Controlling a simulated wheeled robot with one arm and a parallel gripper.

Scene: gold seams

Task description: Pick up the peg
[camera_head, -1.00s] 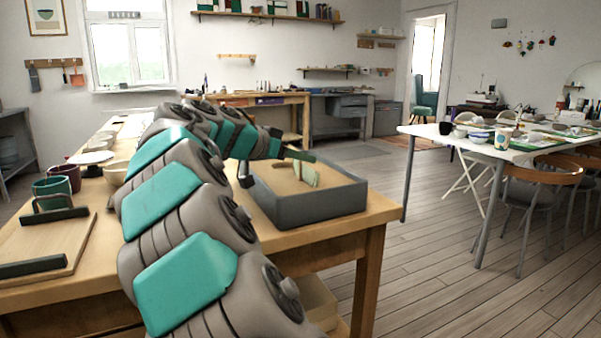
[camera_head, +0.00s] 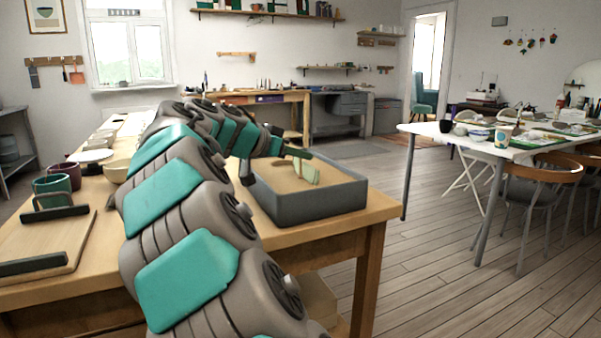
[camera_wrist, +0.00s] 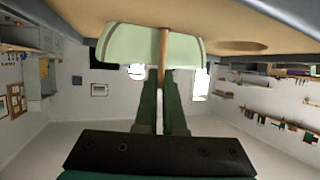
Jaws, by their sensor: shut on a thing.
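The peg (camera_wrist: 163,48) is a thin wooden stick. In the wrist view it stands between the fingertips of my gripper (camera_wrist: 163,75), and the two dark green fingers are shut on it. A pale green curved piece (camera_wrist: 125,45) lies just behind the peg in that view; I cannot tell whether they touch. In the head view my gripper (camera_head: 300,153) is over the grey sand tray (camera_head: 318,205), with the pale green piece (camera_head: 309,173) just below it. The peg is too small to make out there.
The tray stands at the right end of a wooden worktable (camera_head: 345,232). Mugs (camera_head: 52,190), bowls and a wooden board (camera_head: 40,238) are on the left side. A white table (camera_head: 470,142) with chairs is at the right, with clear floor between.

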